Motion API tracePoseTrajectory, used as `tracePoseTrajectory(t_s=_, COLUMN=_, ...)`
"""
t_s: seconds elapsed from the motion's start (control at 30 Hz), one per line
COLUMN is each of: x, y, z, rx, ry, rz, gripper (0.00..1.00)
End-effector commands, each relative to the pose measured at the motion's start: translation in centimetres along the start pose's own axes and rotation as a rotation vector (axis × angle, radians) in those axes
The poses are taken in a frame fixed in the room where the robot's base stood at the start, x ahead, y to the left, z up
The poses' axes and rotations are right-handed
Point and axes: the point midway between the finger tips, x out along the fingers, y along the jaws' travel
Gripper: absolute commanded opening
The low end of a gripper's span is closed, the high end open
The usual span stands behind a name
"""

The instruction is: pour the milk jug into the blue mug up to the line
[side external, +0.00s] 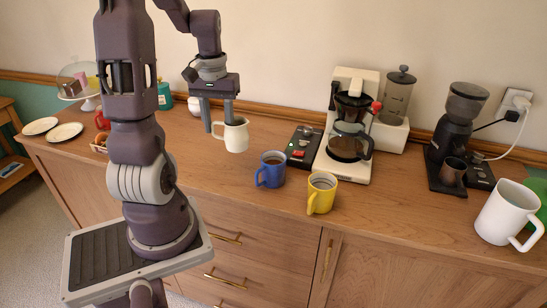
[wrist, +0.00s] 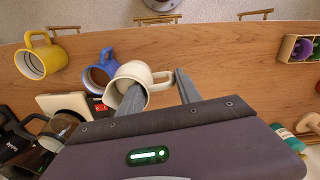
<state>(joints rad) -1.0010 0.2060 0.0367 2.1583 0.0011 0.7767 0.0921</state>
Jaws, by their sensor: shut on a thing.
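The cream-white milk jug (side external: 236,137) is upright or nearly so in the side view, behind and left of the blue mug. My gripper (side external: 218,127) is shut on the jug at its handle side. In the wrist view one finger overlaps the jug's mouth (wrist: 131,70) and the other lies beyond the handle. I cannot tell if the jug's base touches the counter. The blue mug (side external: 271,172) stands upright, with dark brown liquid inside; it also shows in the wrist view (wrist: 101,77). No line on it is readable. The jug's contents are hidden.
A yellow mug (side external: 321,194) stands right of the blue mug. A scale (side external: 303,147) and a coffee maker (side external: 343,165) stand behind them. A grinder (side external: 457,135) and a large white mug (side external: 507,212) are far right. The counter (side external: 205,172) is clear left of the blue mug.

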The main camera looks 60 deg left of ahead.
Motion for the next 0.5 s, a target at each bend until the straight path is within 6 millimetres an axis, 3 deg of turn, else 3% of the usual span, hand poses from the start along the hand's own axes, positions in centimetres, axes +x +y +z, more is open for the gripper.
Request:
tracePoseTrajectory(t_s=0.3, x=6.4, y=0.0, z=0.1, rx=0.0, ry=-0.005, rz=0.0, gripper=0.0)
tracePoseTrajectory(t_s=0.5, x=7.7, y=0.1, z=0.0, rx=-0.001, ry=0.0, rz=0.0, gripper=0.0)
